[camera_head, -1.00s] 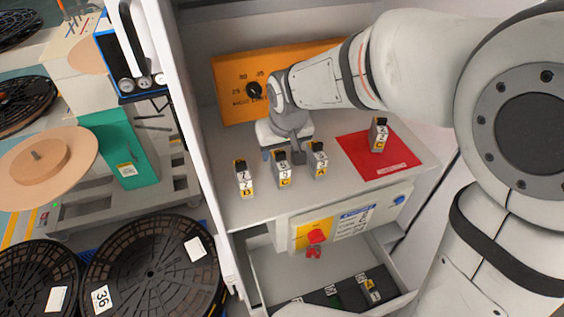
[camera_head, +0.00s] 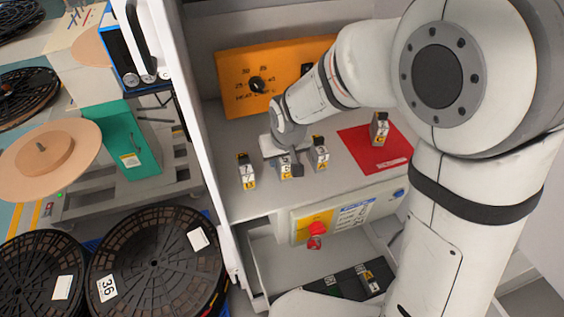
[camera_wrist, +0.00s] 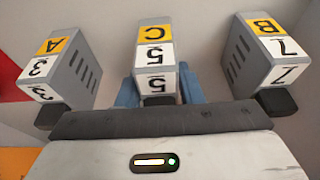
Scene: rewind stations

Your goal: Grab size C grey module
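The size C grey module (camera_head: 285,169) stands upright in the middle of a row of three on the light shelf. In the wrist view the C module (camera_wrist: 155,56) has a yellow C label and white labels reading 5. My gripper (camera_head: 283,157) is down at this module from its far side. In the wrist view one blue finger of my gripper (camera_wrist: 158,92) shows at each side of the C module. The fingers look apart, with no clear grip on it. The finger ends are partly hidden by the module.
Close on either side stand the B module (camera_head: 246,172), marked 7, and the A module (camera_head: 319,153), marked 3. Another grey module (camera_head: 380,130) stands on a red mat (camera_head: 362,153) at the right. An orange dial panel (camera_head: 232,75) is behind; an open drawer (camera_head: 268,268) is below.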

